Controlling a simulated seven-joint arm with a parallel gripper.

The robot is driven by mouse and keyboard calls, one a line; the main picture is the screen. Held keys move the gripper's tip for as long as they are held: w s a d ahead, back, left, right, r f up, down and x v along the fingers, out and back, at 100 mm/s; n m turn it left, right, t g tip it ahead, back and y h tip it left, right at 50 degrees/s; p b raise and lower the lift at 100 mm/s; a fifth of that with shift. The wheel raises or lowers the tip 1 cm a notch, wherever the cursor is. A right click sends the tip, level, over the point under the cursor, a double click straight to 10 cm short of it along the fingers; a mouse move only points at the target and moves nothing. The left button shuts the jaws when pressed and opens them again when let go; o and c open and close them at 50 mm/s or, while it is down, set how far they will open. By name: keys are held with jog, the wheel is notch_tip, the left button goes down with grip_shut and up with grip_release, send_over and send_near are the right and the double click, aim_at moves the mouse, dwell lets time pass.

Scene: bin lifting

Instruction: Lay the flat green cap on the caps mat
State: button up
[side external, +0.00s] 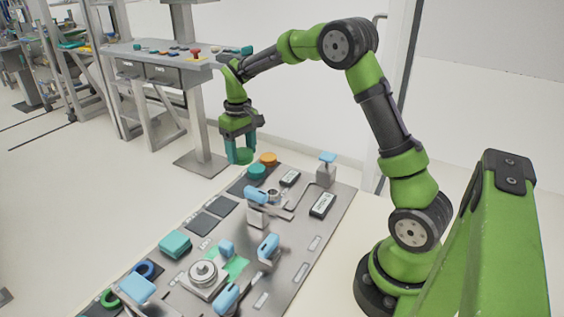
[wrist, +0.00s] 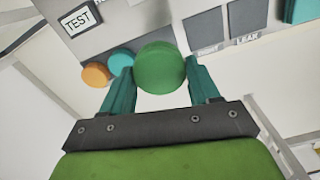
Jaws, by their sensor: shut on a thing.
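The flat green cap (wrist: 159,68) is a round disc held between the fingertips of my gripper (wrist: 160,82) in the wrist view. In the side view my gripper (side external: 241,146) points down at the far end of the work panel, with the green cap (side external: 241,156) low between its teal fingers. The cap appears to be above the panel, not resting on it. A dark mat (side external: 238,187), which seems to be the caps mat, lies just below, with a teal cap (side external: 257,171) and an orange cap (side external: 268,159) beside the gripper. Most of this mat is hidden in the wrist view.
Dark square pads (side external: 221,206) lie nearer along the panel's left edge. A blue-handled lever (side external: 256,194), a grey post with a blue top (side external: 327,170) and a teal block (side external: 174,243) stand on the panel. A steel side table (side external: 165,60) is behind.

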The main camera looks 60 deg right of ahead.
aim_at(240, 189)
jog(key=shift+w+d+f, duration=0.1)
jog(key=shift+w+f, duration=0.2)
jog(key=shift+w, duration=0.45)
jog(key=shift+w+f, duration=0.25)
jog(key=shift+c, duration=0.5)
notch_tip(240, 189, down, 10)
jog(key=shift+w+r, duration=0.1)
jog(key=o, duration=1.3)
jog(key=shift+c, duration=0.2)
